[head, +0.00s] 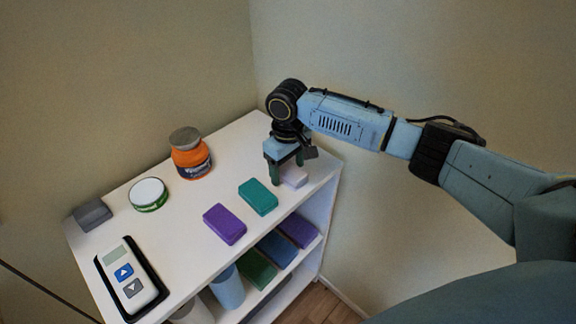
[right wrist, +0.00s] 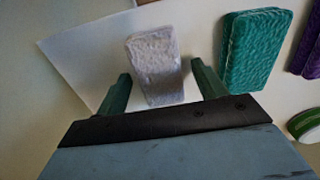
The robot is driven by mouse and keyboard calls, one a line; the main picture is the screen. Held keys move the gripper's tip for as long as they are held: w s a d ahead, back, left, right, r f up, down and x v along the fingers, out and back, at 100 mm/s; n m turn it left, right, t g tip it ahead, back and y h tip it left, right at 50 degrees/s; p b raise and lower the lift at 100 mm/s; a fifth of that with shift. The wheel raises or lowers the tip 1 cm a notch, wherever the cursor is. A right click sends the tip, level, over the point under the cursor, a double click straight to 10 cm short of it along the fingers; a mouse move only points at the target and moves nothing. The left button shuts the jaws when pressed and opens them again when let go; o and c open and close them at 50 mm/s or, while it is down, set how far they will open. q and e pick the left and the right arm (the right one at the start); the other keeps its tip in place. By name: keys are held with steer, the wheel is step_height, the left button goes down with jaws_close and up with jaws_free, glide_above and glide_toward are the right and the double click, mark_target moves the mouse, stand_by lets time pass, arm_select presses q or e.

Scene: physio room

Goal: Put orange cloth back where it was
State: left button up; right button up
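No orange cloth shows in either view. On the white shelf top (head: 185,240) lie a purple folded cloth (head: 225,224), a teal one (head: 258,197) and a pale grey-white one (head: 294,176) in a row. My right gripper (head: 287,170) points down over the pale cloth at the far right end. In the right wrist view its fingers (right wrist: 160,72) are spread, with the pale cloth (right wrist: 153,65) between and just beyond them and gaps on both sides. The teal cloth (right wrist: 252,48) lies right of the fingers there. My left gripper is not in view.
An orange jar with a grey lid (head: 191,155), a green-and-white tin (head: 148,194), a grey block (head: 92,214) and a handheld device (head: 129,279) stand on the top. The shelf below holds green (head: 257,269), blue (head: 277,249) and purple (head: 298,230) cloths. Walls close the back.

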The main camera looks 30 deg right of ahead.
mark_target(288, 168)
steer(key=shift+r, duration=0.1)
step_height(288, 168, up, 12)
steer(key=p, duration=0.1)
steer(key=shift+p, duration=0.3)
stand_by(0.3)
